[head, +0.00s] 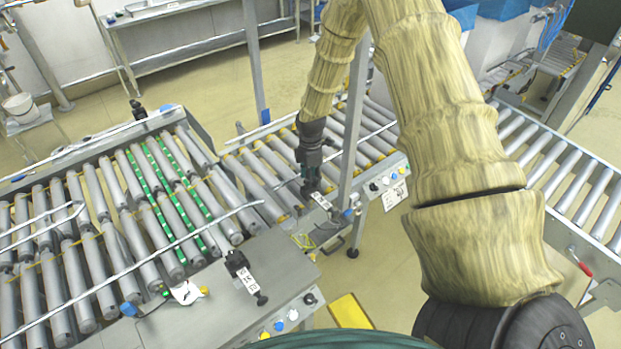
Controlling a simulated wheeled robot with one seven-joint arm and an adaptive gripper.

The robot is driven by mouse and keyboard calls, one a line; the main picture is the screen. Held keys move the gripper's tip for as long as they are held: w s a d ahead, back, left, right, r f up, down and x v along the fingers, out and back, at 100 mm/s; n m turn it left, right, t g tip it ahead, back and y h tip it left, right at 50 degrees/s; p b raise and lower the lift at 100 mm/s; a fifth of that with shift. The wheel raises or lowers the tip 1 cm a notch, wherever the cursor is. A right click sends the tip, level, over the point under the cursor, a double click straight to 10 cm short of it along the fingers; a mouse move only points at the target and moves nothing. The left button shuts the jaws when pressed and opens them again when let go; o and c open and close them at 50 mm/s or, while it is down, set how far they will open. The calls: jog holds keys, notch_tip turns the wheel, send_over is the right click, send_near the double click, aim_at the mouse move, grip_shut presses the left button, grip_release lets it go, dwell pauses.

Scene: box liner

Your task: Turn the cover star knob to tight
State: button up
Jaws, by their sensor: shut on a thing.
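My gripper (310,178) points down at the far conveyor's near corner, left of the grey post. Its dark fingers are shut on a small dark part there, which I take to be the cover star knob; the fingers largely hide it, so its shape and angle cannot be read. A small white marked plate (321,201) lies just below and right of the fingertips.
A similar white marked plate (247,280) with a black knob (262,299) sits on the near conveyor's grey housing (210,310). The grey post (356,110) stands close right of my gripper. Colored buttons (385,181) are on the far conveyor's panel.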

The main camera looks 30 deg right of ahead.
jog(key=m+b, duration=0.1)
jog(key=m, duration=0.4)
jog(key=shift+m, duration=0.3)
jog(key=m, duration=0.5)
jog(key=shift+m+b, duration=0.3)
jog(key=m, duration=0.5)
jog(key=shift+r, duration=0.1)
jog(key=m, duration=0.5)
jog(key=shift+w, duration=0.1)
jog(key=o, duration=1)
jog(key=shift+a, duration=0.1)
notch_tip(320, 180, up, 12)
